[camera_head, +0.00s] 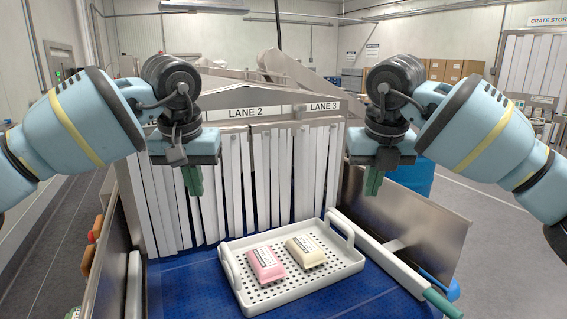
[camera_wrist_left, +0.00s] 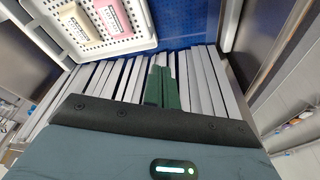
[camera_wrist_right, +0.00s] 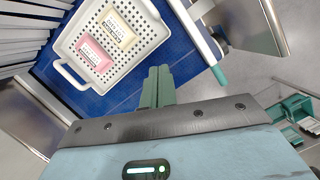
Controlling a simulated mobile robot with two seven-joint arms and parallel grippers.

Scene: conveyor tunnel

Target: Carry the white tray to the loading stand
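The white tray (camera_head: 312,288), perforated and with a raised handle at each end, sits on the blue conveyor belt (camera_head: 185,285) in front of the strip curtain. It carries a pink pack (camera_head: 266,263) and a cream pack (camera_head: 306,251). My left gripper (camera_head: 193,181) is up at the left, above and apart from the tray, its green fingers together and empty. My right gripper (camera_head: 374,182) is up at the right, also apart from the tray, fingers together and empty. The tray shows in the left wrist view (camera_wrist_left: 110,47) and right wrist view (camera_wrist_right: 145,48). I cannot identify the loading stand.
The strip curtain (camera_head: 240,185) under the LANE 2 and LANE 3 signs closes the belt's far end. Metal side walls flank the belt. A rail with a green end (camera_head: 440,303) runs right of the tray. A blue drum (camera_head: 410,178) stands beyond the right wall.

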